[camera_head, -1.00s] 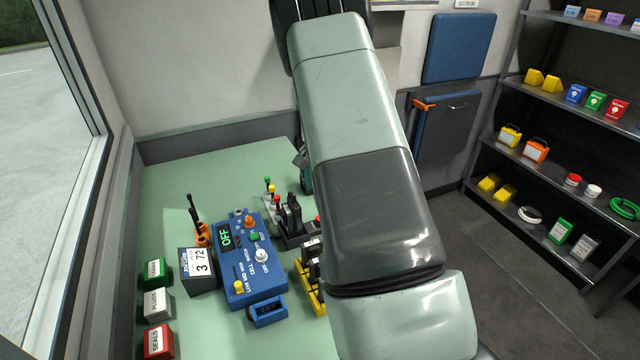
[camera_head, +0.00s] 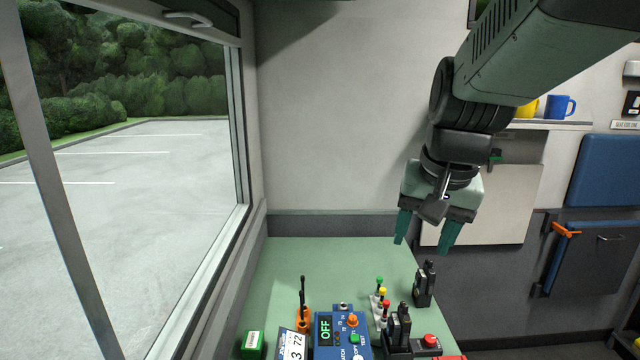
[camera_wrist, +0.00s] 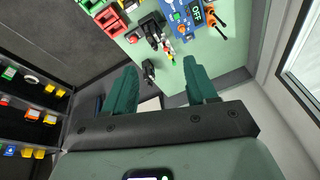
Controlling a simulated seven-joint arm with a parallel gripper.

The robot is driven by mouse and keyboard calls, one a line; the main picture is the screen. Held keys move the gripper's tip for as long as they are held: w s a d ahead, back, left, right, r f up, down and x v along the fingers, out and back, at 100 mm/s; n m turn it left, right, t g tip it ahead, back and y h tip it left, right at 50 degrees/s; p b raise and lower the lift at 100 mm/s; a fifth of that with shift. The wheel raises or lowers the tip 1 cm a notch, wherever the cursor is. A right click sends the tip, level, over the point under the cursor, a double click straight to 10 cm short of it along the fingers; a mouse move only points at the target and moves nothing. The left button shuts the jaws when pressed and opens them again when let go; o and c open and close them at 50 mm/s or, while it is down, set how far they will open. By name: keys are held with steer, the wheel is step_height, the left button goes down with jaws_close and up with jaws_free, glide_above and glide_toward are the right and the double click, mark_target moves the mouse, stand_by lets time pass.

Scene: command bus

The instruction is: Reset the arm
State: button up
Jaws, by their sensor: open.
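My gripper (camera_head: 424,236) hangs in the air over the far right part of the green table (camera_head: 285,262), in front of the back wall. Its two green fingers are spread apart with nothing between them. In the wrist view the open fingers (camera_wrist: 162,94) also show, and the table's items lie beyond them. My arm reaches in from the upper right of the head view.
On the table are a blue control box (camera_head: 338,345) reading OFF, an orange radio holder (camera_head: 303,318), a black handset (camera_head: 424,284) and a green box (camera_head: 252,345). Shelves (camera_wrist: 30,112) show in the wrist view.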

steer(key=s+a+r+n+t, duration=0.1)
steer(key=s+a+n, duration=0.1)
steer(key=s, duration=0.6)
steer(key=s+a+r+n+t, duration=0.1)
steer(key=s+a+n, duration=0.1)
steer(key=s, duration=0.6)
steer(key=shift+s+r, duration=0.2)
steer(key=shift+s, duration=0.15)
